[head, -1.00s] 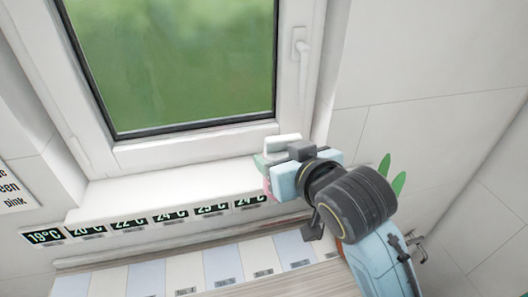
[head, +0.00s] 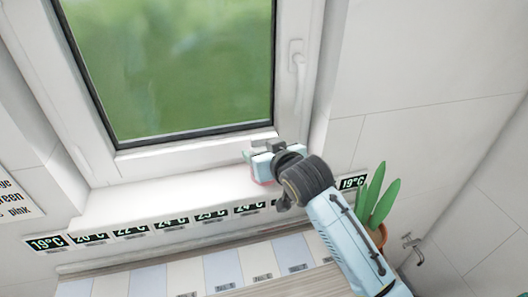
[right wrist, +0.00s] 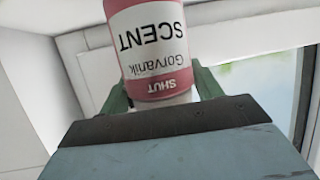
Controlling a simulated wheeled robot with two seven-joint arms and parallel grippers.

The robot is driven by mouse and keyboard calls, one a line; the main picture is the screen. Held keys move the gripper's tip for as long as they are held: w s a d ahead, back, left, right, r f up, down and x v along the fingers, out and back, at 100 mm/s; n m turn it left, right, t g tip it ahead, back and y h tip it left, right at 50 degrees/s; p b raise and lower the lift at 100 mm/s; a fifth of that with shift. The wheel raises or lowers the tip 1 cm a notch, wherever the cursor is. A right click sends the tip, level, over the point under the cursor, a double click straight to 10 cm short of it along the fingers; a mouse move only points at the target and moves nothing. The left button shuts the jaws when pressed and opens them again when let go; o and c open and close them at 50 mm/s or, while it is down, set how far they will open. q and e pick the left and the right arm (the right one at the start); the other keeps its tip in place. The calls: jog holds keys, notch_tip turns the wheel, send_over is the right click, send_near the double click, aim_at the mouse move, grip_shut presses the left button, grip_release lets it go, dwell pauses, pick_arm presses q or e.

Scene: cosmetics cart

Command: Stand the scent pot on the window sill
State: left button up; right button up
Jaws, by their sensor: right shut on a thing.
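The scent pot (right wrist: 152,45) is a pink pot with a white label reading "SCENT", upside down in the right wrist view. My right gripper (right wrist: 158,92) is shut on it, with a green finger on each side. In the head view, a small pink part of the pot (head: 263,183) shows under my right gripper (head: 255,157), at the right part of the white window sill (head: 165,196). My gripper hides most of the pot there. I cannot tell whether its base touches the sill. My left gripper is not in view.
Temperature displays (head: 130,232) line the sill's front edge. The sill left of my gripper is bare. The window (head: 175,70) stands behind it. A potted plant (head: 374,205) is right of my forearm. A row of pale labelled panels (head: 222,268) lies below the sill.

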jog(key=shift+w+f, duration=0.2)
jog(key=shift+f, duration=0.2)
jog(key=shift+f, duration=0.1)
jog(key=shift+f, duration=0.1)
jog(key=o, duration=1.2)
jog(key=shift+o, duration=0.2)
jog(key=shift+s, duration=0.2)
jog(key=v, duration=1.1)
jog(key=shift+s+d+r, duration=0.2)
jog(key=shift+s+r, duration=0.05)
jog(key=shift+s, duration=0.05)
